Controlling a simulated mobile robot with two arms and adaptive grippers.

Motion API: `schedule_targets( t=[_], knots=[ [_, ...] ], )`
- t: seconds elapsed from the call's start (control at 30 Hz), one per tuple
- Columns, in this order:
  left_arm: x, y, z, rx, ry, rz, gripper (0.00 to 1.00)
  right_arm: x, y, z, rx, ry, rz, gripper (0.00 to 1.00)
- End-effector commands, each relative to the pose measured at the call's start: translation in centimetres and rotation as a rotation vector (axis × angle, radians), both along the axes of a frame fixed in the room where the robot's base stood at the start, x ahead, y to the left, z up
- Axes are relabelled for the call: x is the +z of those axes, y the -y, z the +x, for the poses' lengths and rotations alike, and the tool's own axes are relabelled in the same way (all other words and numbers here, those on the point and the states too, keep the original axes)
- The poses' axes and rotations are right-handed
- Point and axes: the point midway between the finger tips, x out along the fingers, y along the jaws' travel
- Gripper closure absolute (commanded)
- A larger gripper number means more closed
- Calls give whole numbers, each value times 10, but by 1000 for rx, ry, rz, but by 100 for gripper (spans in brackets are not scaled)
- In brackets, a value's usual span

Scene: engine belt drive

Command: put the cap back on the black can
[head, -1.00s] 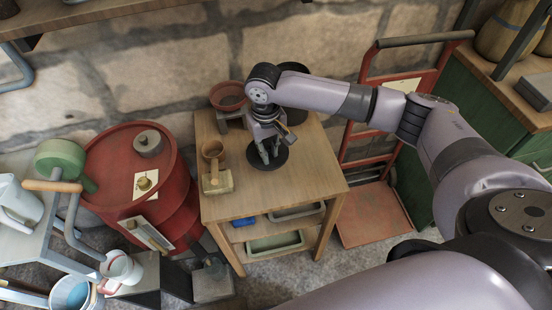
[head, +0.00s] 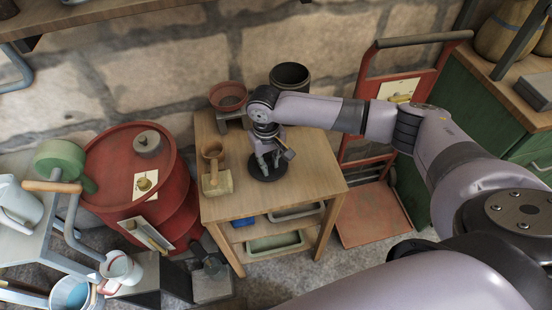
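The black can (head: 290,76) stands upright at the back of the small wooden table, its dark round top open. The cap (head: 269,175), a flat black disc, is nearer the table's middle, in front of the can. My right gripper (head: 269,166) points down over the cap's centre. Its fingertips seem closed around the cap's middle, where any knob is hidden. I cannot tell whether the cap touches the tabletop. My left gripper is not in view.
On the wooden table (head: 315,172) are a red bowl on a scale (head: 228,97) and a wooden cup and block (head: 214,172). A red drum (head: 110,160) stands left, a red hand truck (head: 375,212) right. The table's front right is clear.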

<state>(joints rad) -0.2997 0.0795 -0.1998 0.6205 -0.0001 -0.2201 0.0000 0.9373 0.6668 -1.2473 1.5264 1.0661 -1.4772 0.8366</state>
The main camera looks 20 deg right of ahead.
Motion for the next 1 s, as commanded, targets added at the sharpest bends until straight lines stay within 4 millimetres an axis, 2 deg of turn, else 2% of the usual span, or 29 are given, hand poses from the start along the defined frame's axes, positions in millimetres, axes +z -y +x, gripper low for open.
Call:
schedule_targets(
  t=[0.2,0.57,0.77,1.0],
  knots=[
    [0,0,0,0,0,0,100,0,0,0,0,0,0,63],
    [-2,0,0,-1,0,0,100,3,0,0,0,2,0,63],
    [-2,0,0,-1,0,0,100,33,0,1,-1,3,1,63],
    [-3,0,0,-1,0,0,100,87,0,1,0,4,2,63]
  ],
)
